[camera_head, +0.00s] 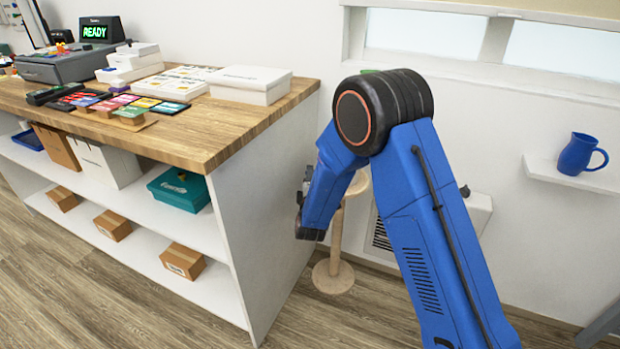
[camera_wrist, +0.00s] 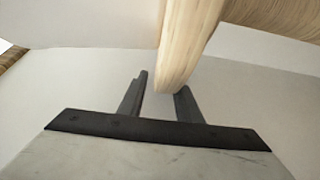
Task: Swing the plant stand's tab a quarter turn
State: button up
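The plant stand is pale wood, with a round base (camera_head: 333,277) on the floor and an upright post. Its top is mostly hidden behind my blue arm in the head view. In the wrist view a pale wooden tab (camera_wrist: 182,45) reaches down from the top edge, with its rounded end at the gap between my fingertips.
A white counter with a wooden top (camera_head: 190,140) stands close to the left of the stand. A wall vent (camera_head: 380,238) is behind the arm. A blue mug (camera_head: 578,155) sits on a white wall shelf (camera_head: 560,178) at right. Some floor in front of the stand is clear.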

grip_shut()
jog(key=shift+w+d+m+h, duration=0.1)
jog(key=shift+w+m+h, duration=0.5)
jog(key=shift+h, duration=0.4)
grip_release()
jog(key=shift+s, duration=0.1)
jog(key=s, duration=1.7)
jog(key=shift+s, duration=0.15)
